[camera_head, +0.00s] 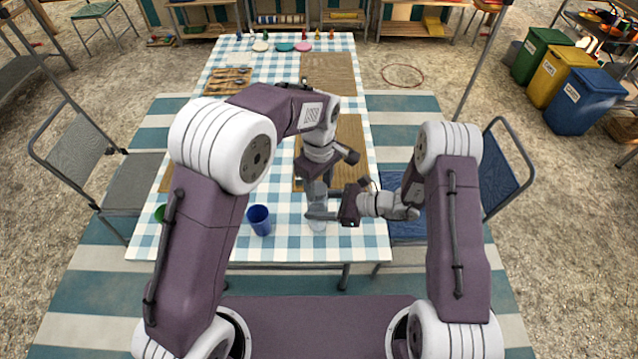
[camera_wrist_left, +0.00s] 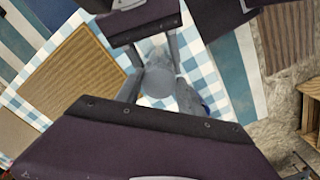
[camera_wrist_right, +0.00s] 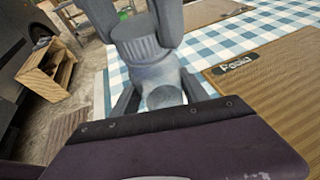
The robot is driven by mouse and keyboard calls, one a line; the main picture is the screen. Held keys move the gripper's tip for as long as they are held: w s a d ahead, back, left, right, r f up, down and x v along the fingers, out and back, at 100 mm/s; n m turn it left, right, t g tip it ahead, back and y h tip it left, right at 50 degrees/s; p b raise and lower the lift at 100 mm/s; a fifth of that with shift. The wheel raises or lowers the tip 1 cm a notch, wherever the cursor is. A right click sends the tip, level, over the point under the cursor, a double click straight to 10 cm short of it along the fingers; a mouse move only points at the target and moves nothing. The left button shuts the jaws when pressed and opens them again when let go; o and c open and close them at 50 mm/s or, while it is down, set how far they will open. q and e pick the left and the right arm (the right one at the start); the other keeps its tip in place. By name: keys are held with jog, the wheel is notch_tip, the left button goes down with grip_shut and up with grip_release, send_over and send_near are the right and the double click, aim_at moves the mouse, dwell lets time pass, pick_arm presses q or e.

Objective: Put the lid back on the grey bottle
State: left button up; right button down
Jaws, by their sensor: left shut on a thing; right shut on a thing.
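The grey bottle (camera_wrist_right: 158,78) stands upright near the front edge of the checked table; its lower part also shows in the head view (camera_head: 317,226). My right gripper (camera_wrist_right: 158,97) is shut around the bottle's body from the right side. My left gripper (camera_head: 317,192) points down from above and is shut on the grey ribbed lid (camera_wrist_right: 138,50), whose round top shows in the left wrist view (camera_wrist_left: 159,82). The lid is directly over the bottle's top and looks in contact with it. I cannot tell whether it is fully seated. The bottle's neck is hidden.
A blue cup (camera_head: 259,220) stands left of the bottle, and a green cup (camera_head: 160,213) is partly behind my left arm. A brown mat (camera_head: 352,135) lies behind the grippers. Chairs flank the table (camera_head: 375,230). The cloth between blue cup and bottle is clear.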

pick_arm(q)
jog(key=m, duration=0.3)
jog(key=shift+a, duration=0.1)
jog(key=m, duration=0.6)
jog(key=shift+a+m, duration=0.15)
jog(key=shift+m, duration=0.25)
jog(key=m, duration=0.6)
jog(key=shift+a, duration=0.15)
jog(key=m, duration=0.6)
jog(key=shift+w, duration=0.1)
jog(key=m, duration=0.3)
jog(key=shift+w+m, duration=0.1)
jog(key=shift+m, duration=0.3)
jog(key=m, duration=0.6)
jog(key=shift+w, duration=0.15)
jog(key=m, duration=0.6)
jog(key=shift+w, duration=0.1)
jog(key=m, duration=0.5)
jog(key=o, duration=1.4)
jog(key=shift+c, duration=0.2)
